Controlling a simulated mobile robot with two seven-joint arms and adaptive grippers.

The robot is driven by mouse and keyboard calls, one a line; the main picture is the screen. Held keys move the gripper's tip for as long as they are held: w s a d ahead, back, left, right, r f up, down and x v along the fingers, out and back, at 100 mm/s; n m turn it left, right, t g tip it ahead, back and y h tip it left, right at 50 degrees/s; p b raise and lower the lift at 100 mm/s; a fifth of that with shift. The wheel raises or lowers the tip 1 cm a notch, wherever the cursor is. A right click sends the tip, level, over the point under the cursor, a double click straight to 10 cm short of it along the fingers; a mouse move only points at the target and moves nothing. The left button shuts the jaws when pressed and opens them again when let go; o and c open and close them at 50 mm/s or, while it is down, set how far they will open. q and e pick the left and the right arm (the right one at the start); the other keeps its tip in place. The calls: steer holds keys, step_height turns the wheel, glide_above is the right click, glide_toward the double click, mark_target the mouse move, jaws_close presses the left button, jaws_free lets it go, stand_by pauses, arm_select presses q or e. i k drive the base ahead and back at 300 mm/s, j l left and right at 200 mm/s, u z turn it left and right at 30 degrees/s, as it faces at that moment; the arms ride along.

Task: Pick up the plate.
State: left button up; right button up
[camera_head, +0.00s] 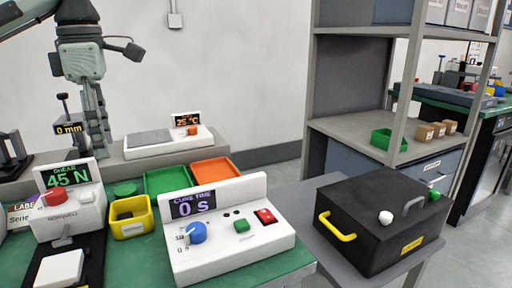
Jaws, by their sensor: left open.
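No single thing is clearly marked as the plate. A flat grey slab (148,139) lies on top of a white unit (168,148) whose display reads 25 °C, at the back of the bench. A white square piece (58,270) sits at the front left, below the unit reading 45 N. My left gripper (98,148) comes down from the upper left, its fingers pointing down, just left of the 25 °C unit. It is open, and I see nothing held in it. My right gripper is not in view.
A white timer unit (222,240) with a blue knob stands at the front. A black box (375,215) with a yellow handle stands right. A shelf (350,128) rises beyond it.

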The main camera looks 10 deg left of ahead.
mark_target(62, 270)
steer(key=k, duration=1.45)
